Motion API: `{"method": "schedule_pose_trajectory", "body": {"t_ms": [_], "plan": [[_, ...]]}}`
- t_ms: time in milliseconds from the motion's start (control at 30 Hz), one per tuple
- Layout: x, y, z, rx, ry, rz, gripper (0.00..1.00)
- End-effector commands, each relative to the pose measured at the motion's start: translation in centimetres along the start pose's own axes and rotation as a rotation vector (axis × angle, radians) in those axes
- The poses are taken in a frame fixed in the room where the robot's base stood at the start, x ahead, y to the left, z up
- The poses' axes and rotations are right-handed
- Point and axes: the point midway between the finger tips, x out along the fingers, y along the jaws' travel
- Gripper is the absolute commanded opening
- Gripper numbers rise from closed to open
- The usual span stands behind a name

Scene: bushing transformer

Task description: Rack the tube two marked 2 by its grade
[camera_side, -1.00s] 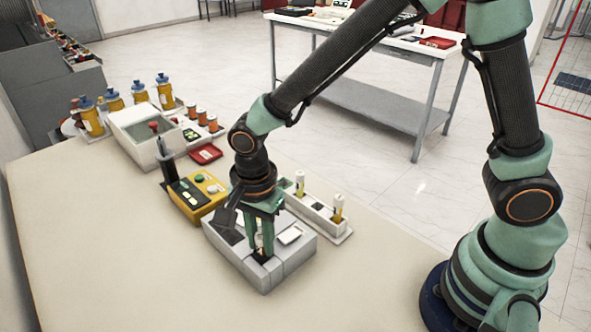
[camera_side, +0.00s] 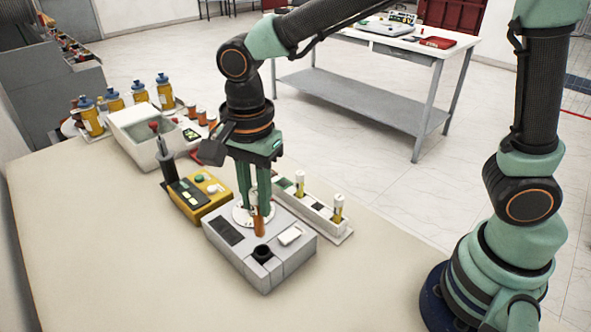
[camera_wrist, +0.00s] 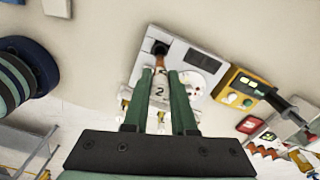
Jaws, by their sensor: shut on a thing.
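My gripper (camera_side: 255,200) is shut on a tube (camera_side: 259,224) and holds it upright above the grey-white instrument (camera_side: 285,262). The tube shows an orange-brown lower end, and its white label reads 2 in the wrist view (camera_wrist: 160,91). The instrument has a round black well (camera_side: 262,254), empty, in front of the tube; the well also shows in the wrist view (camera_wrist: 159,47). A white rack (camera_side: 318,217) stands behind the instrument and holds a tube with a yellowish lower part (camera_side: 338,208) and another (camera_side: 300,183).
A yellow box with buttons (camera_side: 200,197) stands left of the instrument. A white disc (camera_side: 241,214) is behind the held tube. The table's front left is clear.

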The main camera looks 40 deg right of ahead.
Motion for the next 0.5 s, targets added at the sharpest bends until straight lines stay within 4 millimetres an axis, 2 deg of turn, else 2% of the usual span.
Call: {"method": "schedule_pose_trajectory", "body": {"t_ms": [33, 200, 300, 500], "plan": [[-1.6, -0.1, 0.0, 0.000, -0.002, -0.008, 0.00], [-5.6, -0.1, 0.0, 0.000, -0.001, -0.006, 0.00], [-7.4, -0.1, 0.0, 0.000, -0.001, -0.005, 0.00], [-9.5, -0.1, -0.1, 0.001, 0.000, -0.001, 0.00]]}}
